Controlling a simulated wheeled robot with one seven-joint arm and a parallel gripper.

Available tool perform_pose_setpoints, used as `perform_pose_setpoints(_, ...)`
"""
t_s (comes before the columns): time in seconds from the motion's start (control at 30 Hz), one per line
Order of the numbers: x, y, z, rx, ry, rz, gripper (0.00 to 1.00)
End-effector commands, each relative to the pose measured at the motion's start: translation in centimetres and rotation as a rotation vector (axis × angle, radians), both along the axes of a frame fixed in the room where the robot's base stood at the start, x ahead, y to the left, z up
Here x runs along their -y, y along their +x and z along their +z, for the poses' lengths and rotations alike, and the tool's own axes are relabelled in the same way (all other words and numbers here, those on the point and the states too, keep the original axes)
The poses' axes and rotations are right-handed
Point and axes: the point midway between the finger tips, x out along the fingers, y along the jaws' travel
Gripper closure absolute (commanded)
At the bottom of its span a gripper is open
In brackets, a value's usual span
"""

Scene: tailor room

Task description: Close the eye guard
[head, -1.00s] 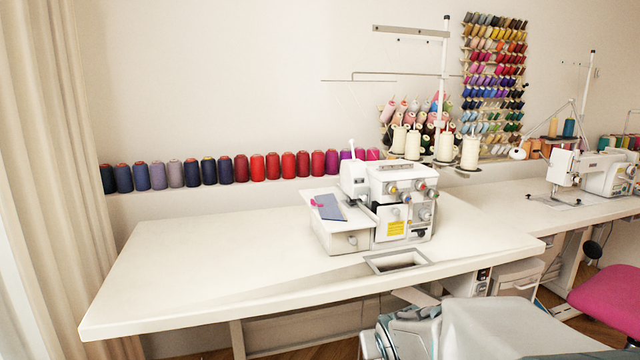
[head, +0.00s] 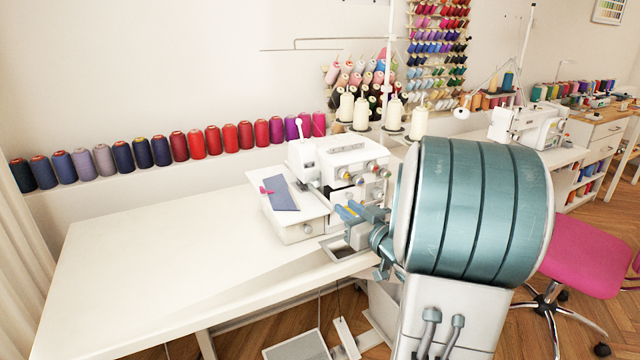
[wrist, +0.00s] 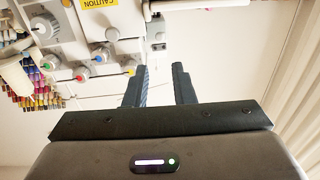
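The white overlock sewing machine (head: 350,160) stands on the table with several dials on its front. I cannot clearly make out its eye guard in either view. My gripper (head: 346,209) is in front of the machine's lower front, and my arm hides part of the machine's right side. In the wrist view my gripper (wrist: 158,70) has its two fingers apart with nothing between them. The machine's front (wrist: 95,35), with dials and a yellow caution label, shows at the upper left there, beyond the fingers.
The white table (head: 160,250) is clear to the left of the machine. A blue cloth piece (head: 283,194) lies on the machine's left bed. Thread cones (head: 395,113) stand behind it. A pink chair (head: 580,255) and another sewing machine (head: 525,127) are at the right.

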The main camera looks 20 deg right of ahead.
Motion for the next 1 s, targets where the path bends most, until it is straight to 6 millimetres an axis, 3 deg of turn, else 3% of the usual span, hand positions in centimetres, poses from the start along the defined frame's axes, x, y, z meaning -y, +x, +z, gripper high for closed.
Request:
perform_pose_setpoints(0.5,-1.0,10.2,-0.1,0.0,0.0,0.0,0.77)
perform_pose_setpoints(0.7,-1.1,11.9,-0.1,-0.001,0.0,-0.002,0.77)
perform_pose_setpoints(1.0,-1.1,12.2,0.0,-0.001,0.0,-0.003,0.77)
